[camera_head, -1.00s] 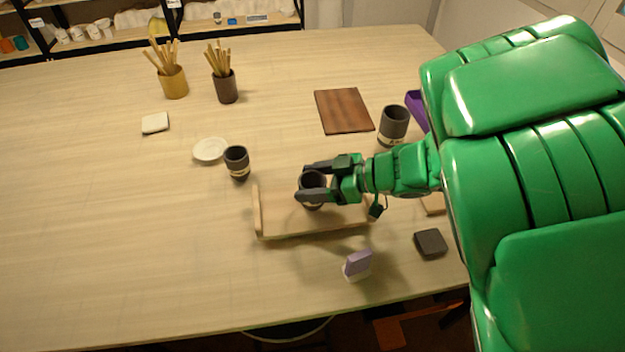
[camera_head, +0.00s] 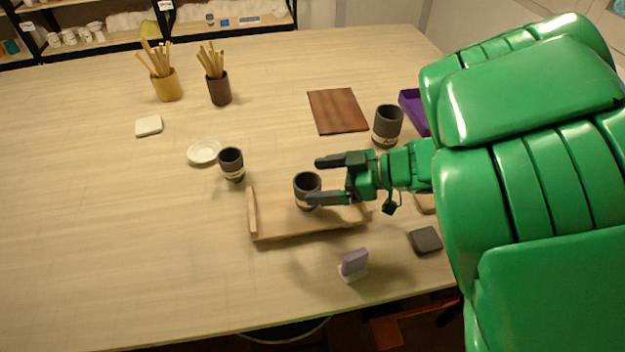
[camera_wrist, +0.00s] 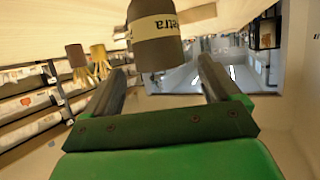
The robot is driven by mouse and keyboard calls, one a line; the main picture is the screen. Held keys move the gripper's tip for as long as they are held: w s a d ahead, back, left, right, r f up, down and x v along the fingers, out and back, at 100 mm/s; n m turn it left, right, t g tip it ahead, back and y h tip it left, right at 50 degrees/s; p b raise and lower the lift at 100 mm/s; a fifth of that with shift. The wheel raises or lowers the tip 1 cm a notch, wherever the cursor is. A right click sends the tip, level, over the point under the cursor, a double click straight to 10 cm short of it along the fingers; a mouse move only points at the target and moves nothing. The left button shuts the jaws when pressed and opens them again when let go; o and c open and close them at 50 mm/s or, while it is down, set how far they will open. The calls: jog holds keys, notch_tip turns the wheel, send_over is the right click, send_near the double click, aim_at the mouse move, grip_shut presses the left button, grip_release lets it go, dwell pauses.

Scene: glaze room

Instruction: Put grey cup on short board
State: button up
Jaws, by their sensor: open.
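A dark grey cup with a cream band (camera_head: 306,186) stands upright on the light wooden board with raised ends (camera_head: 285,224). My gripper (camera_head: 314,180) is open, to the right of this cup, with its fingertips close to it. I cannot tell whether the near finger touches it. In the wrist view the cup (camera_wrist: 155,42) appears upside down beyond the open fingers (camera_wrist: 165,82), with dark lettering on its band. A similar dark grey cup (camera_head: 231,165) stands on the table left of the board. A larger one (camera_head: 387,125) stands behind my gripper.
A flat brown board (camera_head: 338,111) lies farther back. A white dish (camera_head: 204,152), a white tile (camera_head: 148,126) and two pots of sticks (camera_head: 166,86) are to the left. A purple tray (camera_head: 413,108), a dark block (camera_head: 426,240) and a lilac block (camera_head: 354,263) lie around. The left table is clear.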

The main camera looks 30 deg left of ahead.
jog(key=v, duration=0.8)
jog(key=shift+d+r, duration=0.1)
jog(key=shift+d, duration=0.05)
dwell(0.4)
